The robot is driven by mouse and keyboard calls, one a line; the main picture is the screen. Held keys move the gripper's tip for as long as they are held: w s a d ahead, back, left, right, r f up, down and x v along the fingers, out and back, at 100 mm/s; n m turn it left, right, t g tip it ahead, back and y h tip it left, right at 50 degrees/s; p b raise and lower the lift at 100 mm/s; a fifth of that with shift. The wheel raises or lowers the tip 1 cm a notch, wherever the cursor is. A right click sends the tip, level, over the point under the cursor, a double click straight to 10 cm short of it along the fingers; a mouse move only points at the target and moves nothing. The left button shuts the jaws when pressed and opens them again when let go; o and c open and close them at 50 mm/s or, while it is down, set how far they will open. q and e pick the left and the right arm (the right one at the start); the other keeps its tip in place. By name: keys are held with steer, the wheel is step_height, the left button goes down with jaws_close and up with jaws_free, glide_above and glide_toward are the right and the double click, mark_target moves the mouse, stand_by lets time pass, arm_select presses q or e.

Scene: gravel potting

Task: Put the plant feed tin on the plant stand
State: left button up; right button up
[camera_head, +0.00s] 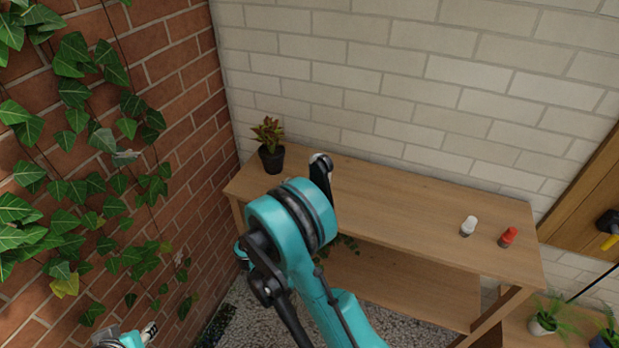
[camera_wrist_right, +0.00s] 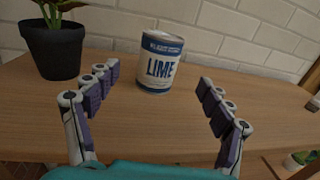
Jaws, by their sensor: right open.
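A white and blue tin labelled LIME (camera_wrist_right: 160,62) stands upright on the wooden bench top in the right wrist view. I see no tin marked as plant feed. My right gripper (camera_wrist_right: 159,80) is open, its fingers spread to either side of the space in front of the tin, not closed on it. In the head view my teal arm hides the tin and most of this gripper. My left gripper (camera_head: 138,336) is partly cut off at the bottom left; its jaws are unclear. A low wooden stand (camera_head: 510,335) holding plants shows at the lower right.
A potted plant (camera_head: 271,158) stands at the bench's (camera_head: 405,205) left end and close left of the right gripper. A white-capped bottle (camera_head: 468,227) and a red-capped bottle (camera_head: 508,237) stand at its right end. The bench top between is clear. Brick walls border the back and left.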

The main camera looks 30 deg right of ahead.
steer(key=shift+s+a, duration=0.2)
steer(key=shift+a, duration=0.1)
steer(key=shift+s+d+r+m+g+y, duration=0.3)
steer(key=shift+r+m+y, duration=0.15)
steer(key=shift+m, duration=0.45)
steer(key=s+m+y, duration=0.1)
steer(key=m, duration=0.1)
steer(key=s+r+m+g+y, duration=0.1)
steer(key=s+m, duration=0.1)
steer(key=s+m+y, duration=0.1)
steer(key=m+y, duration=0.1)
steer(key=shift+s+d+r+g, duration=0.1)
steer(key=shift+s+r+g, duration=0.1)
steer(key=shift+g, duration=0.1)
steer(key=s+a+m+y, duration=0.5)
steer(key=s+a+m, duration=0.1)
steer(key=s+m, duration=0.2)
steer(key=s+a+r+m+y, duration=0.1)
steer(key=s+a+m+y, duration=0.4)
steer(key=s+m, duration=0.3)
steer(key=shift+s+a+m, duration=0.3)
steer(key=shift+s+a, duration=0.2)
steer(key=shift+s, duration=0.4)
steer(key=shift+d+r, duration=0.1)
